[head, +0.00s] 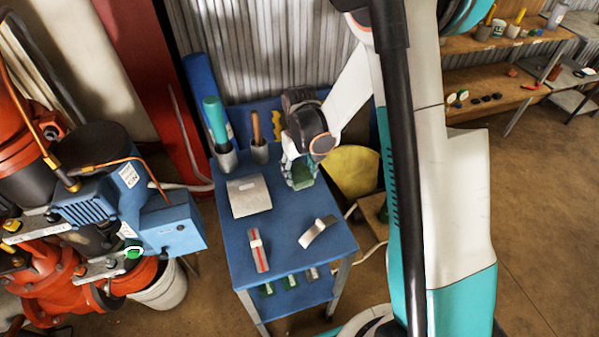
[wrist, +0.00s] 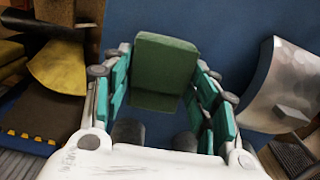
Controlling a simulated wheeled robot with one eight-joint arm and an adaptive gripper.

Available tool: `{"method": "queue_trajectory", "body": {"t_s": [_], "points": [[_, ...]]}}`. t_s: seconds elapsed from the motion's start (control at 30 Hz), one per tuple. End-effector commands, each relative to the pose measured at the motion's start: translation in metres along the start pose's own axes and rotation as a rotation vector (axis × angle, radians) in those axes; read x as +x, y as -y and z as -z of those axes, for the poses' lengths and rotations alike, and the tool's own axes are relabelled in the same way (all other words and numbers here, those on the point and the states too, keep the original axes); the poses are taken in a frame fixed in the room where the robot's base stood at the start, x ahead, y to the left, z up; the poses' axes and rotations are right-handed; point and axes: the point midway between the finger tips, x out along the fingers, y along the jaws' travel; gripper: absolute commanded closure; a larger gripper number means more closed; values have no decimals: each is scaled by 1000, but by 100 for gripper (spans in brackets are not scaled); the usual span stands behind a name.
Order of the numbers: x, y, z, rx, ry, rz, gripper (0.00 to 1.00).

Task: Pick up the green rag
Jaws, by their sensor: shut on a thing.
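The green rag (head: 301,177) is a dark green folded block at the back right of the blue cart top. It also shows in the wrist view (wrist: 166,62), upper middle, with one face toward the camera and a darker face below. My gripper (head: 297,161) reaches down over it and is shut on it, with teal finger pads on both sides of the rag. I cannot tell whether the rag touches the cart top or hangs just above it.
The blue cart (head: 285,225) also carries a metal plate (head: 248,195), a curved metal piece (head: 318,231), a red-striped block (head: 258,251) and cups holding a teal-handled tool (head: 215,118) and a wooden handle (head: 256,128). Orange pipework with a blue box (head: 172,229) stands left.

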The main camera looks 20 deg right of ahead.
Motion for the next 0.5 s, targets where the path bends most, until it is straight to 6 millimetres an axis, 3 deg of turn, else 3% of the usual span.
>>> {"method": "queue_trajectory", "body": {"t_s": [0.27, 0.5], "points": [[-35, 0, 0, 0, 0, 0, 70], [-100, 0, -1, 0, 0, 0, 70]]}}
